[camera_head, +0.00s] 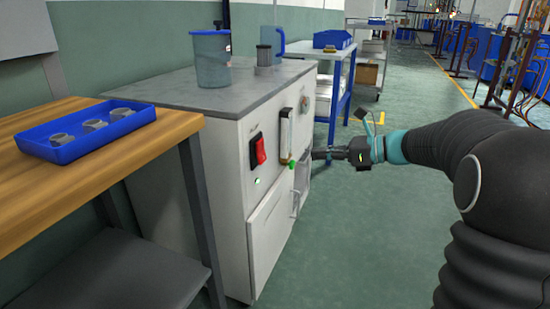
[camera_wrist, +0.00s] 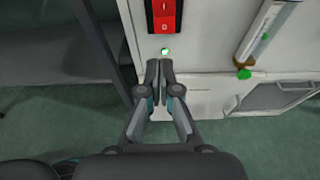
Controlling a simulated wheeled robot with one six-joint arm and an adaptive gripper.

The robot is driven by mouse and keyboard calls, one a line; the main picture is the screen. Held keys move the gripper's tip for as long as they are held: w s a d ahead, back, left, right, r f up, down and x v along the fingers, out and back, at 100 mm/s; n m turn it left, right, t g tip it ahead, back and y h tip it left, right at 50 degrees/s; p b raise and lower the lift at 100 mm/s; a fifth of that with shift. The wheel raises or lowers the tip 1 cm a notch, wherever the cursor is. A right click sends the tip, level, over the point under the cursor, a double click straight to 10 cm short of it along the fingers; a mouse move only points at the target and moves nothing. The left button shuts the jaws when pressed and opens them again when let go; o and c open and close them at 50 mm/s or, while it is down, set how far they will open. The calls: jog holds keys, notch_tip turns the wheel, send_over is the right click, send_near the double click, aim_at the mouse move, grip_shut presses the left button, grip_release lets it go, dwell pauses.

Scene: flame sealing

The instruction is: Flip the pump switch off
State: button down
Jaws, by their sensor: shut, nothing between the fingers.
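The pump switch is a red rocker (camera_head: 258,150) in a black frame on the white cabinet front (camera_head: 268,210). In the wrist view the rocker (camera_wrist: 165,14) is at the top edge, marked I above and O below. A small green light (camera_wrist: 166,51) glows just under it; it also shows in the head view (camera_head: 257,181). My gripper (camera_wrist: 160,64) is shut and empty, its fingertips just below the light in the picture. In the head view my gripper (camera_head: 318,156) is to the right of the switch. I cannot tell how far the tips are from the panel.
A gauge tube (camera_wrist: 262,32) with a green knob (camera_wrist: 244,73) is right of the switch. A grey jug (camera_head: 211,60) stands on the cabinet top. A wooden table (camera_head: 70,185) with a blue tray (camera_head: 88,133) is at the left.

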aim_at(262, 158)
jog(key=b+x, duration=0.1)
jog(key=x, duration=1.3)
